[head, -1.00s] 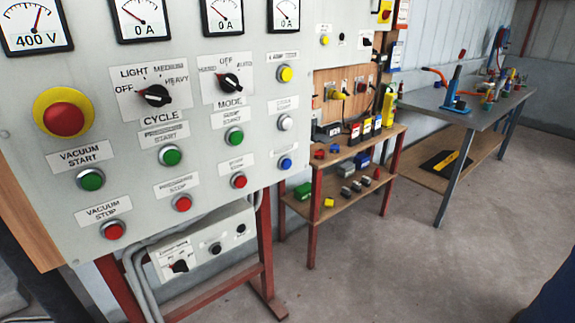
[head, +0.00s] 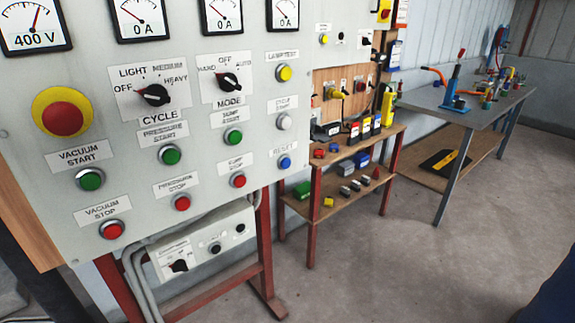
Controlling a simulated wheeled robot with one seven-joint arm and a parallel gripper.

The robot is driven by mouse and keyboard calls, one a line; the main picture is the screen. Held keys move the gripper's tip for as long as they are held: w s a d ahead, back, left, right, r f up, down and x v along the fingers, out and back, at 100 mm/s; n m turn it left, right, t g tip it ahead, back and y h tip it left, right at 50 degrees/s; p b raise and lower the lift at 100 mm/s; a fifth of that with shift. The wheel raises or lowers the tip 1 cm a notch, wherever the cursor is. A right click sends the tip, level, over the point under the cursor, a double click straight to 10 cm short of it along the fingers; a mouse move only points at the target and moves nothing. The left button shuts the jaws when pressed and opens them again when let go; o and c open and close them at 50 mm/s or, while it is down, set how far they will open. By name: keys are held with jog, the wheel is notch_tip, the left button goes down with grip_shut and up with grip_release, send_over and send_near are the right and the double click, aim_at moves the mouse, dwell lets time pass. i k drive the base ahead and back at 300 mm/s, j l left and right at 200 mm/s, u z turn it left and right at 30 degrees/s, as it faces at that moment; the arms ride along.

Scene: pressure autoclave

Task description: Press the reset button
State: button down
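The reset button (head: 285,162) is a small blue round button at the lower right of the grey control panel (head: 60,238). A white label (head: 283,149) reading RESET sits just above it. A white button (head: 284,122) is above that, under a label that seems to read CYCLE START. The red pump stop button (head: 238,181) is to the left of the blue one. Nothing covers the reset button. My gripper is not in view, so its state and its distance from the button do not show.
A red mushroom button (head: 63,119) on yellow and rotary knobs share the panel. A small switch box (head: 203,243) hangs below it. A wooden shelf (head: 335,203) and a grey workbench (head: 470,108) stand to the right. The concrete floor (head: 375,270) in front is clear.

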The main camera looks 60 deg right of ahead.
aim_at(286, 163)
jog(key=i+j, duration=0.35)
jog(key=z, duration=1.7)
